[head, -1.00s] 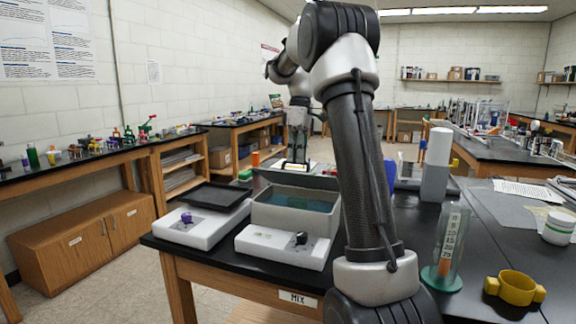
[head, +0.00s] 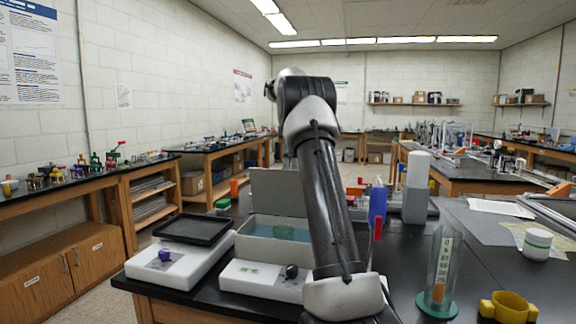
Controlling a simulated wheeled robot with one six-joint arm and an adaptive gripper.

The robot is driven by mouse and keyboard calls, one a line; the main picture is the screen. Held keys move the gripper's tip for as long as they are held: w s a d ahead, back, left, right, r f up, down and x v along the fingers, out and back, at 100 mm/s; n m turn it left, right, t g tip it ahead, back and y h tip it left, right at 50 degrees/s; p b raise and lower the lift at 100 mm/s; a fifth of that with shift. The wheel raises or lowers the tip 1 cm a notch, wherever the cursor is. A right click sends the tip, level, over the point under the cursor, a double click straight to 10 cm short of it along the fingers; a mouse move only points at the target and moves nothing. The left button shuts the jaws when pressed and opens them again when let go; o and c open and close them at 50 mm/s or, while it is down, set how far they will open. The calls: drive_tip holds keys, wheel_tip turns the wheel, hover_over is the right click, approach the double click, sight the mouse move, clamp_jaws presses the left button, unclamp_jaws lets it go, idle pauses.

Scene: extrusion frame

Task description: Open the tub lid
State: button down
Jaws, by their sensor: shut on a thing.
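The grey tub (head: 252,248) stands on the black bench, with its mouth uncovered toward me. A green mesh-like piece (head: 284,232) shows inside it over a teal interior. The tub lid (head: 275,190) is a flat grey panel standing raised at the tub's back edge. My arm crosses in front of the lid's right side and the tub's right side, hiding parts of both. My gripper is not visible, so its hold on anything cannot be seen.
A black tray (head: 194,229) and a white box with a purple knob (head: 165,255) stand left of the tub. A white box with a black knob (head: 262,280) sits in front. A blue upright piece (head: 377,205), a clear cylinder (head: 440,270) and a yellow holder (head: 508,308) stand right of my arm.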

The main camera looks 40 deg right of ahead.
drive_tip(key=shift+d+f+g, duration=0.2)
drive_tip(key=shift+f+g, duration=0.1)
drive_tip(key=shift+f, duration=0.7)
drive_tip(key=c, duration=1.9)
unclamp_jaws()
drive_tip(key=shift+c, duration=0.2)
drive_tip(key=o, duration=0.4)
drive_tip(key=shift+w+d+f, duration=0.15)
drive_tip(key=shift+w+d, duration=0.05)
drive_tip(key=shift+a, duration=0.1)
drive_tip(key=shift+r, duration=0.2)
